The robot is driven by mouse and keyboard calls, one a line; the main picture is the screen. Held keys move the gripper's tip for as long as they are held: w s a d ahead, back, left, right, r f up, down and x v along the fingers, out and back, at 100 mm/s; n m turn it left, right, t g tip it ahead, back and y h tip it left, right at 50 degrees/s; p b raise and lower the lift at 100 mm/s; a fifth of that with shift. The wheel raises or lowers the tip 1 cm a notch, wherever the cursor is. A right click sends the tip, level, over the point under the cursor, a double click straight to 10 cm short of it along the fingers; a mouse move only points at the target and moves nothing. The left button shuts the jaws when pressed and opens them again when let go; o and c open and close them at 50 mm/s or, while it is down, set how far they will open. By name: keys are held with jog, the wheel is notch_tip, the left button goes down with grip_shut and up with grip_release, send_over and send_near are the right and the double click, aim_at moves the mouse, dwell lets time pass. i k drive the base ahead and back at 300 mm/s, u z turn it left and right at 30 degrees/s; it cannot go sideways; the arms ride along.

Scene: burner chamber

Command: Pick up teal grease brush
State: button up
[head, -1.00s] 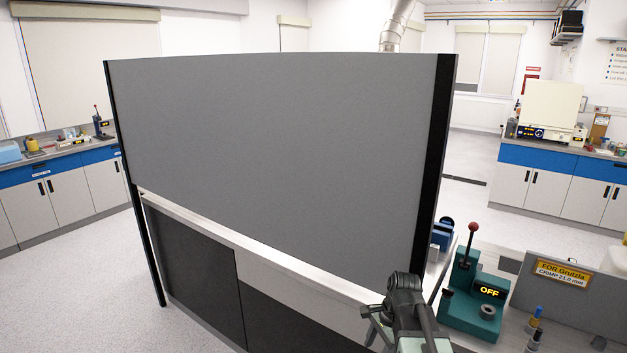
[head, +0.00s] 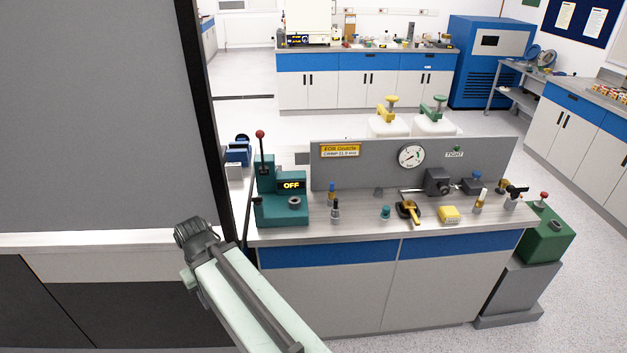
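A small teal object (head: 385,212) stands on the grey worktop of the bench ahead, left of a yellow-handled tool. It is too small to tell whether it is the teal grease brush. No other clear brush shape shows. My gripper (head: 190,238) is at the lower left, in front of the grey partition and left of the bench. It is well apart from the teal object. Its fingers cannot be made out clearly, and nothing is seen held in it.
The bench worktop (head: 350,228) carries a teal press (head: 281,199) with an OFF display, several small bottles, a yellow-handled tool (head: 409,211), a yellow block (head: 449,214) and a gauge panel (head: 340,172). A tall grey partition (head: 90,120) blocks the left.

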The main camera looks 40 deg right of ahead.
aim_at(385, 214)
jog(key=z, duration=1.75)
